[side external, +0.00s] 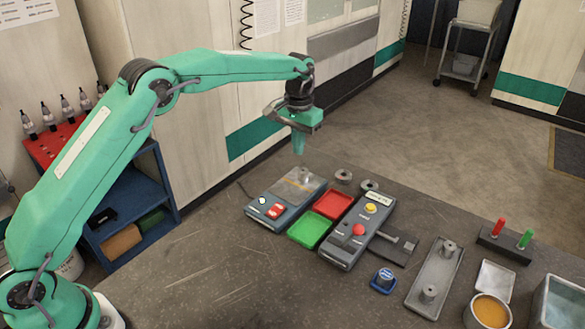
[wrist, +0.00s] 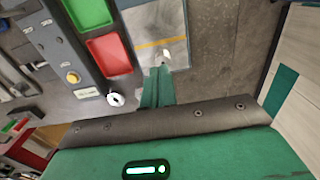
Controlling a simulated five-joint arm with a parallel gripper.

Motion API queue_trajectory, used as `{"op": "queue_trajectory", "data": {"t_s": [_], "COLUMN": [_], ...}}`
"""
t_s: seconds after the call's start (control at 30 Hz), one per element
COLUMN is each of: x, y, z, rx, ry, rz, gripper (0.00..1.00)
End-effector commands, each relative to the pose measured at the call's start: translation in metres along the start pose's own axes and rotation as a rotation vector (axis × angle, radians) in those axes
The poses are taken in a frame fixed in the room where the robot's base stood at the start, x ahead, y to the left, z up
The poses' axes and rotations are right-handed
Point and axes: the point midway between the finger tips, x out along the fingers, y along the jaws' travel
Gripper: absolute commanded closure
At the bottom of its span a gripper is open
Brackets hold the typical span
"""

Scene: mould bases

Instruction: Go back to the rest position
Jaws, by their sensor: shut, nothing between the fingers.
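My gripper (side external: 299,143) is shut and empty, pointing down in the air above the far left part of the dark bench. In the side external view its tips show just above a grey box with a flat metal plate (side external: 299,184). In the wrist view the shut green fingers of my gripper (wrist: 157,70) show in front of the same plate (wrist: 160,25). I cannot tell the exact height of the tips over the plate.
Red tray (side external: 333,204) and green tray (side external: 309,229) lie beside a grey control box (side external: 357,230). To the right are a metal base with two posts (side external: 436,280), a blue button (side external: 383,280) and an orange-filled cup (side external: 490,311). The bench's front left (side external: 200,270) is clear.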

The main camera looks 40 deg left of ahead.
Motion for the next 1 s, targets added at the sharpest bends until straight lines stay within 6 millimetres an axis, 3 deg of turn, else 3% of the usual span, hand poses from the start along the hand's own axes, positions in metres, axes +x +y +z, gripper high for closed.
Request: {"op": "queue_trajectory", "data": {"t_s": [0.47,0.67,1.0], "x": [-0.018,-0.049,-0.106], "y": [-0.003,-0.009,-0.023], "z": [0.007,0.024,0.075], "rx": [0.000,0.000,-0.001], "ry": [0.014,0.049,0.126], "rz": [0.001,0.005,0.010], "gripper": [1.00,1.00,1.00]}}
